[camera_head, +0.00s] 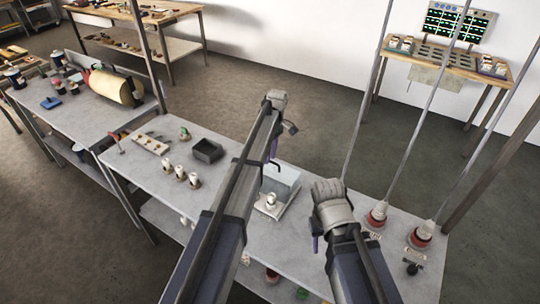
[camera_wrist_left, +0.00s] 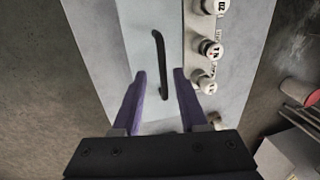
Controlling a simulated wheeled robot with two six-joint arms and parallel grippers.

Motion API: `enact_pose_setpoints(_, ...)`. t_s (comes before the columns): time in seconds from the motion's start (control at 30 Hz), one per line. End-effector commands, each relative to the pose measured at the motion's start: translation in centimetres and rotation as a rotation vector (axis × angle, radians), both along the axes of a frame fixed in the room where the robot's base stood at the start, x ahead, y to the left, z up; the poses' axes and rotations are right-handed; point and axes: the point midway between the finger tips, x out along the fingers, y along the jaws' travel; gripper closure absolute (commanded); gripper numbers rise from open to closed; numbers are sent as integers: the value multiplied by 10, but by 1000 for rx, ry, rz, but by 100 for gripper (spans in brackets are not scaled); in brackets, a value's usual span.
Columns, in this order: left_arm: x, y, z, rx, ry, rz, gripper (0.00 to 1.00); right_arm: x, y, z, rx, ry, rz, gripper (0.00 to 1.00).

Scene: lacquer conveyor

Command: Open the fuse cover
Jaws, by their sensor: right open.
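The fuse cover (camera_head: 284,186) is a clear, pale box on a white base in the middle of the bench in the head view, partly behind my left arm. Its black handle (camera_head: 277,167) stands at its far left. In the left wrist view the handle (camera_wrist_left: 160,62) is a dark bar on a pale panel. My left gripper (camera_head: 273,150) is open; in the left wrist view its purple fingers (camera_wrist_left: 158,75) lie on either side of the handle's near end, apart from it. My right gripper (camera_head: 315,243) is open and empty, right of the cover; one finger shows.
White fuses (camera_wrist_left: 210,49) stand right of the handle in the left wrist view. Several white fuses (camera_head: 180,172) and a dark bin (camera_head: 207,151) stand left on the bench. Red-based insulators with tall rods (camera_head: 377,217) stand at the right.

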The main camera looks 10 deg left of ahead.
Motion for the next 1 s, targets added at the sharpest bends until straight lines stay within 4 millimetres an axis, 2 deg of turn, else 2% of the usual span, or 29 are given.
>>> enact_pose_setpoints(0.27, -1, 0, 1, 0, 1, 0, 58, 0, 0, 1, 0, 0, 0, 50)
enact_pose_setpoints(0.47, 1, 0, 12, 0, 2, 0, 58, 0, 0, 12, 0, 0, 0, 50)
enact_pose_setpoints(1.0, 13, -5, 75, 0, 1, 0, 58, 0, 0, 74, 1, 0, -1, 50)
